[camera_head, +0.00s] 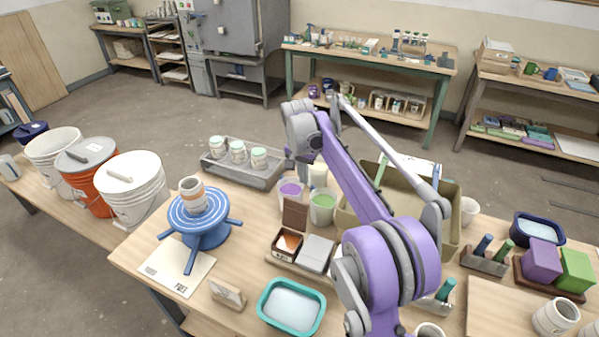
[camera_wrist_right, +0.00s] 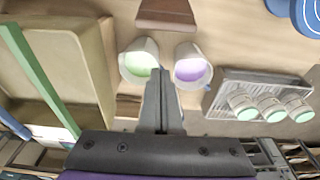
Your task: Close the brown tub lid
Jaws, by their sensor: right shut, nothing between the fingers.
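The brown tub (camera_head: 287,244) is a small square tub with brown glaze inside, on the near part of the table in the head view. Its brown lid (camera_head: 295,214) stands open, tilted up at the tub's far edge. The lid also shows at the top of the right wrist view (camera_wrist_right: 166,12), seen from its far side; the tub is hidden there. My right gripper (camera_wrist_right: 163,72) is shut and empty. It points toward the lid from the far side, apart from it, between the green and purple cups in that view. My left gripper is not in view.
A purple-glaze cup (camera_head: 290,192) and a green-glaze cup (camera_head: 322,207) stand just behind the lid. A grey tub lid (camera_head: 316,252) lies shut beside the brown tub. A jar tray (camera_head: 265,181), a blue turntable (camera_head: 199,213) and a teal basin (camera_head: 291,325) stand around.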

